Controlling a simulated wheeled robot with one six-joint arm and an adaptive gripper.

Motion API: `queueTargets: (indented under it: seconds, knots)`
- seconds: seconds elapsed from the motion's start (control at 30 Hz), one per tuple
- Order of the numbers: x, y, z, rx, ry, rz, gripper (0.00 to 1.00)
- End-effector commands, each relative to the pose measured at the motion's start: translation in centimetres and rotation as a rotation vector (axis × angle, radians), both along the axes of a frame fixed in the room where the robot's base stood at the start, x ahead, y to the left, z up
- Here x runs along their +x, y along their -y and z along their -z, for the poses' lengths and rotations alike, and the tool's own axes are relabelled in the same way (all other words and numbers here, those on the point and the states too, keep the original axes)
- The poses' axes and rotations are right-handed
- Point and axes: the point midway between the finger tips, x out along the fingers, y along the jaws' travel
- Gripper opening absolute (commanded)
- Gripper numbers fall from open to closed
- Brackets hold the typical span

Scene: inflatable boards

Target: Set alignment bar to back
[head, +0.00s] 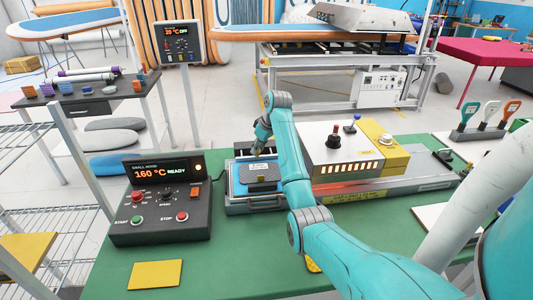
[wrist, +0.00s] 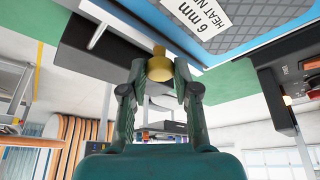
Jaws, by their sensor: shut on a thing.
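My gripper (head: 257,152) is at the back side of the grey fixture (head: 232,207) on the green table. In the wrist view its two fingers (wrist: 161,72) are closed around a yellow knob (wrist: 158,62). The knob appears joined to a dark bar (wrist: 95,44), which I take as the alignment bar. The bar also shows as a dark strip in the head view (head: 242,152), partly hidden by my gripper. A blue board (head: 243,172) lies on the fixture. Its white label reads "6 mm" in the wrist view (wrist: 198,20).
A control box (head: 158,205) reading 160 °C READY stands left of the fixture. A white and yellow heater unit (head: 340,150) with knobs and a red glow stands close on the right. A yellow card (head: 155,274) lies in front. The table's front left is mostly clear.

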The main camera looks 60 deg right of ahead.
Motion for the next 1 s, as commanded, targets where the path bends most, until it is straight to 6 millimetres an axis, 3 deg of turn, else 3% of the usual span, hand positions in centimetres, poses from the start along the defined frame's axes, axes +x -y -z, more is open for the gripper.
queueTargets:
  seconds: [0.2,0.67,0.7,0.77,1.0]
  knots:
    - [2.1,1.5,-0.1,-0.001,-0.002,0.002,0.0]
    - [2.6,2.1,-0.1,-0.006,0.003,0.002,0.0]
    - [2.6,2.1,-0.1,-0.006,0.003,0.002,0.4]
    - [2.6,2.1,-0.1,-0.005,0.002,0.002,0.55]
    - [2.6,2.0,0.0,-0.003,0.0,0.001,0.55]
